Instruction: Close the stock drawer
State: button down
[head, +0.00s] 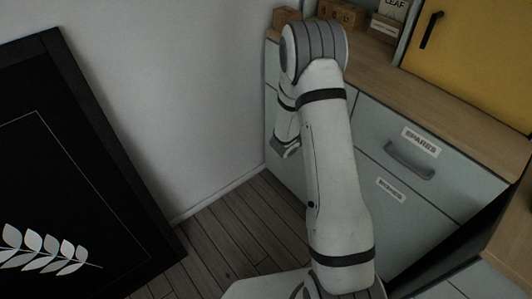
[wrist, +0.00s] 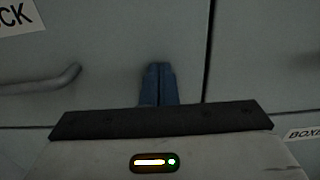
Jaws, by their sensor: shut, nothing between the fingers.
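The stock drawer front (wrist: 110,50) fills the upper left of the wrist view, a grey panel with a label (wrist: 18,14) ending in "CK" and a bar handle (wrist: 40,82) at left. My gripper (wrist: 158,68) has its blue fingers together and empty, in front of this panel, right of the handle. I cannot tell whether the tips touch it. The panel looks about level with its neighbour across a narrow seam. In the head view, my arm hides most of the stock drawer and my fingertips are not visible.
The spares drawer (head: 446,178) with its handle (head: 408,161) is right of my arm and looks shut. A boxes label (head: 391,190) is below it. A wooden counter (head: 450,112) carries small boxes and a yellow cabinet (head: 470,50). A black framed picture (head: 75,150) stands left; wooden floor lies between.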

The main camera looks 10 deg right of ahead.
jog(key=shift+w+d+r, duration=0.15)
jog(key=shift+d+r, duration=0.1)
jog(key=v, duration=1.5)
jog(key=s+d+r+m+g+y+p, duration=0.25)
jog(key=s+r+m+g, duration=0.25)
jog(key=s+r+m, duration=0.25)
jog(key=s+d+r+m+g+y+p, duration=0.2)
jog(key=s+d+r+m+g+p, duration=0.15)
jog(key=s+r+m+g, duration=0.35)
jog(key=s+a+r+m+t+y+p, duration=0.5)
jog(key=s+a+r+m+y, duration=0.3)
jog(key=a+r+y, duration=0.3)
jog(key=shift+s+a+r+m+t+p, duration=0.2)
jog(key=shift+s+m+t+p, duration=0.15)
jog(key=shift+m+p, duration=0.3)
